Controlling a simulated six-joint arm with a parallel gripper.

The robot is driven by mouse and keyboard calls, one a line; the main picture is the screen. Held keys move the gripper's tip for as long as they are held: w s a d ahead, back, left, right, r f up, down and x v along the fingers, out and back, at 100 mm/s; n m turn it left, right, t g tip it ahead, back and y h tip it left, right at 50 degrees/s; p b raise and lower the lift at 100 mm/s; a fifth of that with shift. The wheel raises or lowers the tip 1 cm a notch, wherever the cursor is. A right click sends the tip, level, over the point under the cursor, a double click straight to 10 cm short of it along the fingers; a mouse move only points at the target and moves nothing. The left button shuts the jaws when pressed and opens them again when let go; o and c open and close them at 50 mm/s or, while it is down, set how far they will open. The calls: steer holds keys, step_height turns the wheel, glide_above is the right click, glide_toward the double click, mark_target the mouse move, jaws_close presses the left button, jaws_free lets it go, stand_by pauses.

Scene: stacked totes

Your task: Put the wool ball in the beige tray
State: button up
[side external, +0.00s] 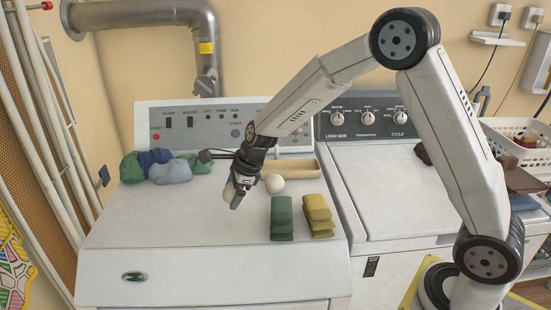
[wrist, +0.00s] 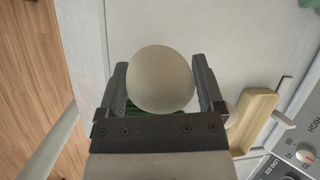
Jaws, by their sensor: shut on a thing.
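My gripper (side external: 236,192) is shut on a pale beige wool ball (wrist: 162,80). In the wrist view the ball sits between the two dark fingers (wrist: 160,92). In the side view the held ball (side external: 228,190) is mostly hidden by a finger, and the gripper is above the left machine's white top. The beige tray (side external: 298,167) lies at the back of that top, to the right of my gripper. The tray also shows at the right of the wrist view (wrist: 255,118).
A second, whiter ball (side external: 274,183) rests in front of the tray. Folded green cloths (side external: 282,218) and yellow cloths (side external: 318,216) are stacked nearer the front. Crumpled green and blue cloths (side external: 170,170) lie at the back left. The front left of the top is clear.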

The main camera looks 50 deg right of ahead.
steer(key=s+r, duration=0.4)
steer(key=s, duration=0.5)
steer(key=shift+s+d+r, duration=0.3)
steer(key=shift+d+r, duration=0.05)
steer(key=shift+d+n, duration=0.15)
steer(key=shift+n, duration=0.15)
steer(key=d+m+g+h, duration=0.3)
steer(key=d+m+h, duration=0.4)
steer(key=d+m, duration=1.6)
steer(key=shift+w+d+r+h, duration=0.3)
steer(key=shift+d+r, duration=0.1)
steer(key=shift+d, duration=0.25)
stand_by(1.0)
